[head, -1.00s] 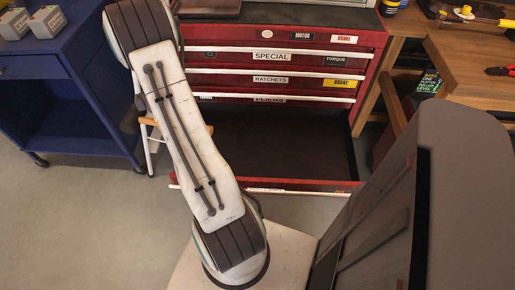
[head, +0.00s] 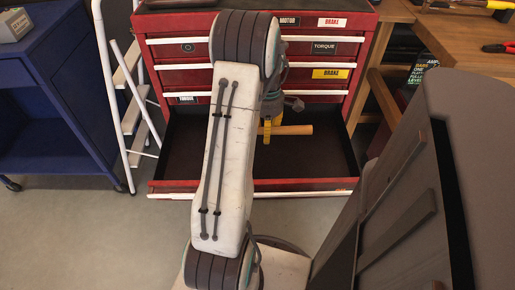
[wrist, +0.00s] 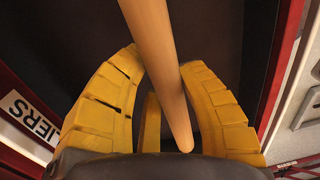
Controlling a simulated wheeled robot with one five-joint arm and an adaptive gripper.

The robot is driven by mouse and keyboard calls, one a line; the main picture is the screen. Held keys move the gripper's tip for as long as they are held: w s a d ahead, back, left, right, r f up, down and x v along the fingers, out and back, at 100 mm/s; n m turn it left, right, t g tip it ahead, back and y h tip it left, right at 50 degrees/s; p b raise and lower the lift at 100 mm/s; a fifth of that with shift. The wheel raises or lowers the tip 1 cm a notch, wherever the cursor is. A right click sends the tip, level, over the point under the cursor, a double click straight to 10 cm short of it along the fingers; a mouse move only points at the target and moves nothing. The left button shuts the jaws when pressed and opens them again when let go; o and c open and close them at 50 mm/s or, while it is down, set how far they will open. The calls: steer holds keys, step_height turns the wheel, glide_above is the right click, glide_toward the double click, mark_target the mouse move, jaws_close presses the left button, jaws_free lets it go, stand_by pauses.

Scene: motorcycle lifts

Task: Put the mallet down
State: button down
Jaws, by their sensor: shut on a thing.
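My gripper (head: 266,128) has yellow fingers and is shut on the wooden handle of the mallet (head: 292,130). In the wrist view the gripper (wrist: 161,68) has the pale round handle (wrist: 155,45) between its curved fingers. The handle's rounded end shows near the palm. The mallet's head is not visible. In the head view the handle points right and my arm covers the area to its left. Gripper and handle are over the open bottom drawer (head: 185,150) of the red tool cabinet. The drawer's visible floor is dark and bare. The handle's exact height above it is unclear.
Closed drawers (head: 335,60) rise behind the open one. A white stepladder (head: 128,95) stands left of the cabinet, beside a blue cart (head: 50,110). A wooden bench (head: 460,45) stands at right. The drawer's red front edge (head: 300,187) faces me.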

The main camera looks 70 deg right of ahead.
steer(key=b, duration=0.2)
glide_above(268, 156)
step_height(268, 156, down, 6)
steer(key=shift+r, duration=0.25)
steer(key=shift+f+b, duration=0.85)
steer(key=shift+f, duration=1.5)
steer(key=c, duration=0.8)
jaws_free()
steer(key=shift+c, duration=0.2)
steer(key=r+p, duration=0.1)
steer(key=r, duration=0.3)
steer(key=r+p, duration=0.1)
steer(key=r, duration=0.3)
steer(key=r+p, duration=0.2)
steer(key=r, duration=0.2)
steer(key=shift+d, duration=0.3)
